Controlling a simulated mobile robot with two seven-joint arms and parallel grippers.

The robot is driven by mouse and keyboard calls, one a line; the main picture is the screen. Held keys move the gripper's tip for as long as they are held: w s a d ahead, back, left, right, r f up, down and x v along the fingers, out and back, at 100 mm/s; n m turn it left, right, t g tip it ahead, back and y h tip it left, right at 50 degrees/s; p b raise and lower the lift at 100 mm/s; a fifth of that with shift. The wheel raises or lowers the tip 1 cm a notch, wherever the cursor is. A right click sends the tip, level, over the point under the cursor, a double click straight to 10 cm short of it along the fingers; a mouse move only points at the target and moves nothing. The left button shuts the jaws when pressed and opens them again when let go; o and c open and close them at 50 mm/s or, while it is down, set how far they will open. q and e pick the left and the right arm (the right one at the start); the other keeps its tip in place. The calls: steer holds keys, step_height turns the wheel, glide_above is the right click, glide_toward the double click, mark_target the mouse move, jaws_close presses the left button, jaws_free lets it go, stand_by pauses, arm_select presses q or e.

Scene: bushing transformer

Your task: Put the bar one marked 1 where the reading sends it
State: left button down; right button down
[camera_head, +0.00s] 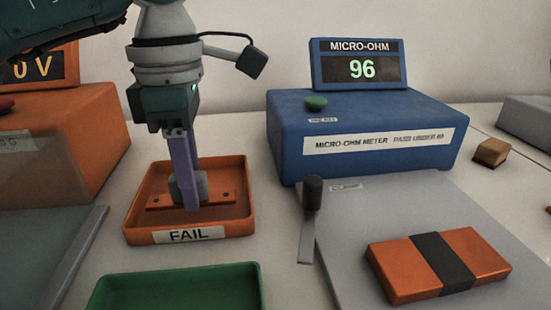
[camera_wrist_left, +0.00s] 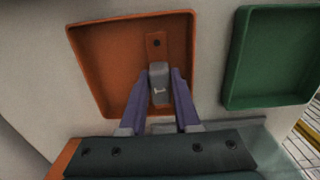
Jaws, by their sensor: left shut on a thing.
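My left gripper (camera_head: 184,180) points down over the orange tray labelled FAIL (camera_head: 190,236). It is shut on the grey grip of a copper bar (camera_head: 223,195) with holes. The bar is inside the FAIL tray, low over its floor; I cannot tell if it touches. In the left wrist view the gripper (camera_wrist_left: 160,92) holds the grip, which has a small mark, and the bar (camera_wrist_left: 156,45) lies within the tray walls. The blue micro-ohm meter (camera_head: 370,165) reads 96 on its display (camera_head: 360,70); its label says pass under a number too small to read surely. My right gripper is not in view.
An empty green tray (camera_head: 180,290) is in front of the FAIL tray. A copper block with a black band (camera_head: 395,275) lies on a grey plate at right. A black-knobbed lever (camera_head: 312,195) stands between. An orange unit (camera_head: 95,135) is at left.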

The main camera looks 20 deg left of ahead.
arm_select(q)
steer(key=shift+f, duration=1)
steer(key=c, duration=0.6)
jaws_free()
steer(key=shift+r, duration=0.4)
step_height(320, 180, up, 12)
steer(key=shift+f, duration=0.2)
